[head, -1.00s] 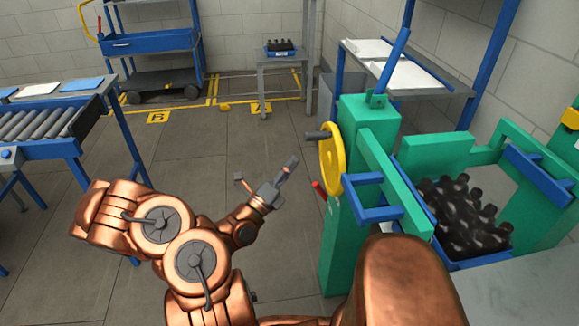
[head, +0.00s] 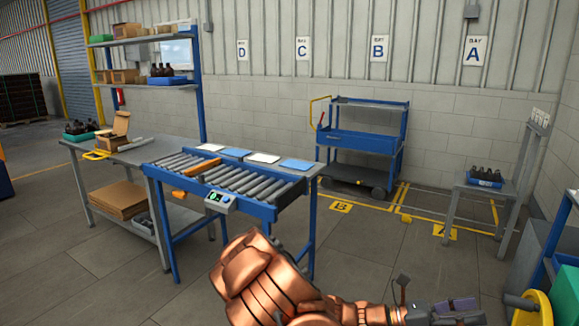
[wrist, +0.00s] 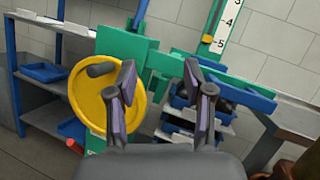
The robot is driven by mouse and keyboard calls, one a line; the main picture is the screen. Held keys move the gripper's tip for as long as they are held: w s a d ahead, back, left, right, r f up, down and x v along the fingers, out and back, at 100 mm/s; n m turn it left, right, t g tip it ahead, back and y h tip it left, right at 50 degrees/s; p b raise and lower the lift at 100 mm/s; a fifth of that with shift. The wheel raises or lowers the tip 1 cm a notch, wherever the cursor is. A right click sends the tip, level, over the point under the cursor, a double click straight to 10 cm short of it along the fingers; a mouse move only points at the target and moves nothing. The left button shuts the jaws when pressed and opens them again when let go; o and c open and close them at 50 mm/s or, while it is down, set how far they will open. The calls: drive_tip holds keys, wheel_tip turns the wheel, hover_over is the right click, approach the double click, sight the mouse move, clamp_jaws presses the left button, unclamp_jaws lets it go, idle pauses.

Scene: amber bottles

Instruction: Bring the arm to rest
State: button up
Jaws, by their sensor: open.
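My copper-coloured arm (head: 262,280) reaches in from the bottom of the head view, bent, with its end toward the right. My gripper (head: 458,305) is low in that view, near the bottom edge. In the wrist view my gripper (wrist: 160,82) has its two fingers spread apart with nothing between them. Beyond the fingers stands a green frame with a yellow handwheel (wrist: 103,108), apparently without contact. The handwheel's edge (head: 528,310) also shows at the lower right of the head view.
A roller conveyor (head: 235,180) stands beside a grey workbench (head: 140,152) at left. A blue cart (head: 360,140) is at the back wall. A small stand with a blue tray of dark bottles (head: 485,176) is at right. The floor between is mostly clear.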

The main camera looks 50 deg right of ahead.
drive_tip(key=w+a+m+t+y+p, duration=0.2)
drive_tip(key=w+a+t, duration=0.3)
drive_tip(key=a, duration=0.8)
drive_tip(key=w+a+r+m+t+y+p, duration=0.1)
drive_tip(key=w+a+m+t+y, duration=0.3)
drive_tip(key=a, duration=1)
drive_tip(key=w+a+r+m+t+y+p, duration=0.1)
drive_tip(key=w+a+m+t+y+p, duration=0.2)
drive_tip(key=w+a+t, duration=0.5)
drive_tip(key=a+m+y, duration=0.1)
drive_tip(key=a+y, duration=0.1)
drive_tip(key=a, duration=0.4)
drive_tip(key=shift+w, duration=0.35)
drive_tip(key=shift+c, duration=0.4)
drive_tip(key=shift+c, duration=0.6)
drive_tip(key=shift+d, duration=0.15)
